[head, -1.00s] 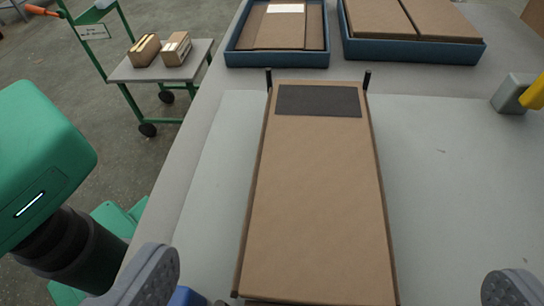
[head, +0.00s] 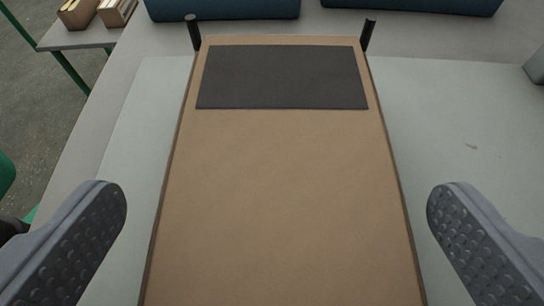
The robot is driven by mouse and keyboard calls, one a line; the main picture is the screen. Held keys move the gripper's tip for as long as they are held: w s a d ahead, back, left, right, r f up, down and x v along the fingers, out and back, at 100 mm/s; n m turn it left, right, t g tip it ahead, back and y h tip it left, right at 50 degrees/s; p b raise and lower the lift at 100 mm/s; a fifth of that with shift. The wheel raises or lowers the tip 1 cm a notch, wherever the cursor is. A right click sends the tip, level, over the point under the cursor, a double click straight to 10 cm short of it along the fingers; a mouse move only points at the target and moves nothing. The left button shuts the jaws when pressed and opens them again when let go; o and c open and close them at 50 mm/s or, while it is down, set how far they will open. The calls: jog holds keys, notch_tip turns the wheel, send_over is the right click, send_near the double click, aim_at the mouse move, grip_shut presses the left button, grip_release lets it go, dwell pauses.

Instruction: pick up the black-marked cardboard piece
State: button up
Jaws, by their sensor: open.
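The cardboard piece (head: 280,190) lies flat on the pale work surface, a long brown panel running away from me. A black rectangle (head: 282,76) marks its far end. Its near end is cut off by the bottom of the picture. My gripper (head: 277,215) is open, with one grey studded finger on each side of the piece. Both fingers are apart from its long edges, with a gap on each side. Nothing is between the fingers except the view of the cardboard below.
Two dark posts, left (head: 193,33) and right (head: 368,36), stand at the far corners of the cardboard. Blue trays, left (head: 222,9) and right (head: 415,6), sit behind. A trolley (head: 78,38) with small boxes stands far left. The pale surface beside the cardboard is clear.

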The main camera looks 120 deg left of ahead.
aim_at(282, 189)
jog(key=shift+x, duration=1.15)
jog(key=c, duration=0.9)
jog(key=shift+r, duration=0.1)
